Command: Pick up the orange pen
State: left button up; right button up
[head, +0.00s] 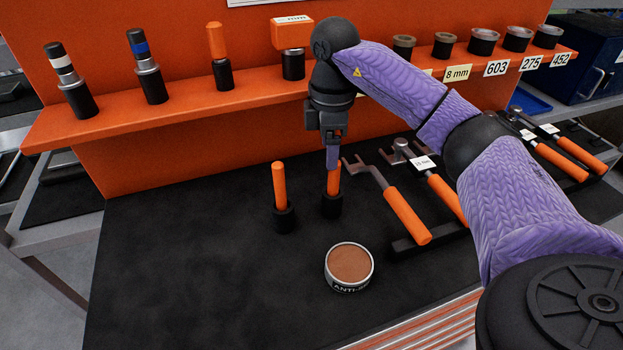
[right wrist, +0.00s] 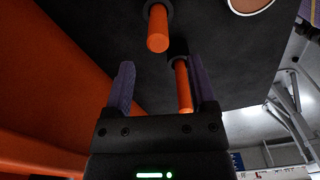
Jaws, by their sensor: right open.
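Two upright orange pen-like sticks stand in black holders on the dark mat. The left orange stick (head: 279,185) is clear of my gripper, and it also shows in the right wrist view (right wrist: 158,30). The right orange stick (head: 334,181) is directly below my right gripper (head: 332,158), its upper part partly hidden by a finger. In the right wrist view, my right gripper (right wrist: 163,70) is open, and that right stick (right wrist: 182,85) appears between the fingers, closer to the right one. Contact cannot be told. My left gripper is out of view.
A round tin (head: 349,267) stands in front of the sticks. Orange-handled tools (head: 407,214) lie to the right on a black rack. An orange shelf (head: 185,110) behind holds several upright tools and small cups. The mat's front left is clear.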

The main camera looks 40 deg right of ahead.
aim_at(334, 175)
jog(key=f, duration=0.2)
jog(key=f+b, duration=0.1)
jog(key=f, duration=0.1)
jog(key=d+f, duration=0.1)
jog(key=f, duration=0.1)
jog(key=shift+s+f+b, duration=0.25)
jog(key=shift+f+b, duration=0.05)
jog(key=shift+f, duration=0.1)
jog(key=shift+a, duration=0.1)
grip_shut()
